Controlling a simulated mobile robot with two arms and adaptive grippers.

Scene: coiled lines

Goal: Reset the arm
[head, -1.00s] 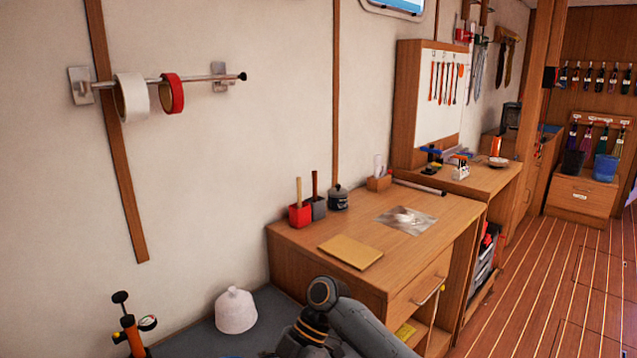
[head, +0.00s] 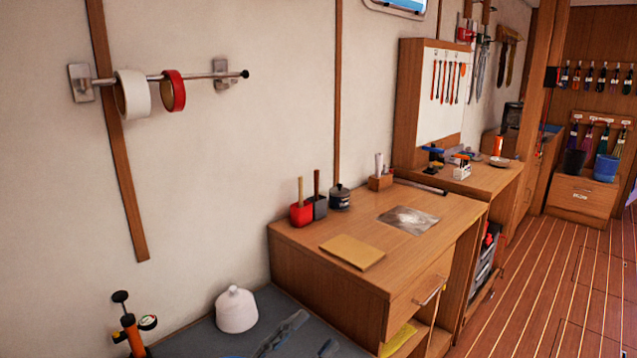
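My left gripper (head: 317,330) shows at the bottom edge of the head view, over the dark grey surface (head: 205,340). Two grey fingers show there with a gap between them, and nothing is seen between them. The gripper looks open and empty. The rest of its arm is below the picture edge. My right gripper is not in view.
A white domed object (head: 236,311) and an orange pump (head: 132,335) stand left of my gripper. The wooden desk (head: 330,280) is to the right, with a tan pad (head: 352,252) and a grey sheet (head: 409,219) on top. Open floor (head: 540,280) lies at right.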

